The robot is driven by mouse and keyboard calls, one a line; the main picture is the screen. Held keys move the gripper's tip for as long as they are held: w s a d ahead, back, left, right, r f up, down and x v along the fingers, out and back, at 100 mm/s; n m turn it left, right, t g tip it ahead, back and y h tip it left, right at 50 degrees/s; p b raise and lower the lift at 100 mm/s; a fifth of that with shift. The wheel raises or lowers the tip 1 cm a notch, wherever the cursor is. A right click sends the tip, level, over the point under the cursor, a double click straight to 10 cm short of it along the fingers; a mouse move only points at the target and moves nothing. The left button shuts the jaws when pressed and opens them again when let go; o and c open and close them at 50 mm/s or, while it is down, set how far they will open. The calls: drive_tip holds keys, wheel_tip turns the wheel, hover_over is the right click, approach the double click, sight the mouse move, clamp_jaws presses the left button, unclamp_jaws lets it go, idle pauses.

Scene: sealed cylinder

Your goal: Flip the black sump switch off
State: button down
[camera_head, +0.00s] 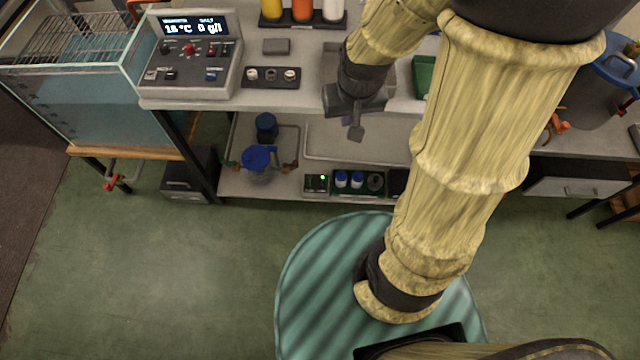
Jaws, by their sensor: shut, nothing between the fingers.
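A grey control panel (193,62) with a lit display (194,25) stands on the bench at the upper left. On its sloped face I see a red knob (189,48), dark knobs and several small switches. A black control (170,74) sits low on the face, between a white one (151,74) and a blue one (211,74). The labels are too small to read, so I cannot tell which control is the sump switch or its position. My gripper (356,134) is shut and empty, pointing down at the bench's front edge, well right of the panel and apart from it.
Between panel and gripper, a dark holder (271,78) with small round parts and a grey block (276,46) lie on the bench. Bottles in a rack (303,19) stand behind. A glass tank (110,100) is left of the panel. A blue-topped vessel (258,160) sits on the lower shelf.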

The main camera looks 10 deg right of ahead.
drive_tip(key=w+f+b, duration=0.4)
drive_tip(key=f+b, duration=0.3)
drive_tip(key=f, duration=0.3)
drive_tip(key=w+f+m+b, duration=0.1)
drive_tip(key=w+f+b, duration=0.3)
drive_tip(key=f+b, duration=0.45)
drive_tip(key=w+f+b, duration=0.4)
drive_tip(key=f+b, duration=0.2)
drive_tip(key=f, duration=0.5)
drive_tip(key=m+b, duration=0.2)
drive_tip(key=b, duration=1.9)
hover_over(321, 186)
drive_tip(key=s, duration=0.2)
drive_tip(key=s+x, duration=0.3)
drive_tip(key=x, duration=1.2)
drive_tip(key=s+f+x, duration=0.1)
drive_tip(key=s+x, duration=0.2)
drive_tip(key=x, duration=1.2)
drive_tip(key=shift+s+a+f+h, duration=0.3)
drive_tip(key=shift+s+a+f, duration=0.05)
drive_tip(key=shift+s+f, duration=0.1)
